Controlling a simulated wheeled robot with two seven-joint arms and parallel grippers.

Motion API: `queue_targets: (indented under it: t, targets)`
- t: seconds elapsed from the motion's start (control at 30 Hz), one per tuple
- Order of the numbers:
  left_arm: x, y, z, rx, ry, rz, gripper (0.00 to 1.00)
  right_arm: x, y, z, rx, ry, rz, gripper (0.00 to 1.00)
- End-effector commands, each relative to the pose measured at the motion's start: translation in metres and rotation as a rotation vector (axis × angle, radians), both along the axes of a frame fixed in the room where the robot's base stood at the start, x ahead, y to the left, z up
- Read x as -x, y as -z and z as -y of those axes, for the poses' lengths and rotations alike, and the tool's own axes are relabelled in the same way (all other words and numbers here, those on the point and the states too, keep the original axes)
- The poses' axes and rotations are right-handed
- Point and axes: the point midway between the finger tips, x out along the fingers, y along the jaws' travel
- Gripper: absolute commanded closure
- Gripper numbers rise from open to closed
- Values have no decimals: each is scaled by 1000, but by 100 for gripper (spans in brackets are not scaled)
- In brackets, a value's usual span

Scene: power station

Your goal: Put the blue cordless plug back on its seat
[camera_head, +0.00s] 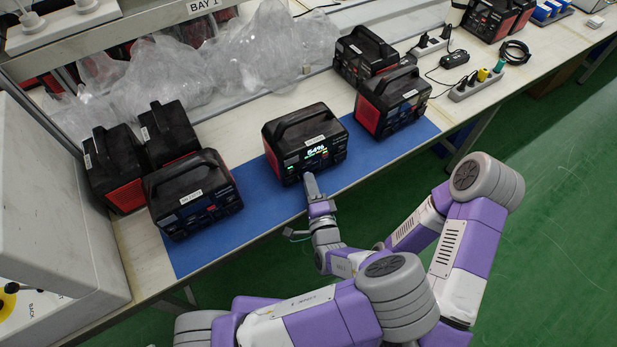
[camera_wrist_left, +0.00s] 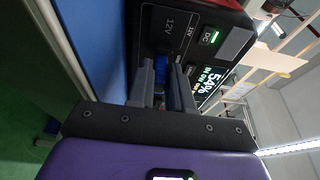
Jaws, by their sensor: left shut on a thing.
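The power station (camera_head: 304,142) with the lit green display stands on the blue mat (camera_head: 262,204), its front panel facing me. My left gripper (camera_head: 309,178) reaches its lower front. In the left wrist view my left gripper (camera_wrist_left: 174,84) is shut on the blue plug (camera_wrist_left: 160,66), close against the panel of the power station (camera_wrist_left: 180,30), beside the 12V socket cover. The fingers hide most of the plug, so I cannot tell whether it is seated. My right gripper does not show.
Black-and-red power stations stand on both sides, at left (camera_head: 194,194) and right (camera_head: 392,102). Clear plastic bags (camera_head: 180,75) lie behind. A power strip (camera_head: 476,85) lies at right. The mat in front of the lit station is clear.

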Motion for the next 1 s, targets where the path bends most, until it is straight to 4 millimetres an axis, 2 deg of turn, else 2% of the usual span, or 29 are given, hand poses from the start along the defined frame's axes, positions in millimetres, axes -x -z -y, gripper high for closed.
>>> queue_targets:
  t: [1.0]
  targets:
    - [31, -1, 20, 1, 0, 1, 100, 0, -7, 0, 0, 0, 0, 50]
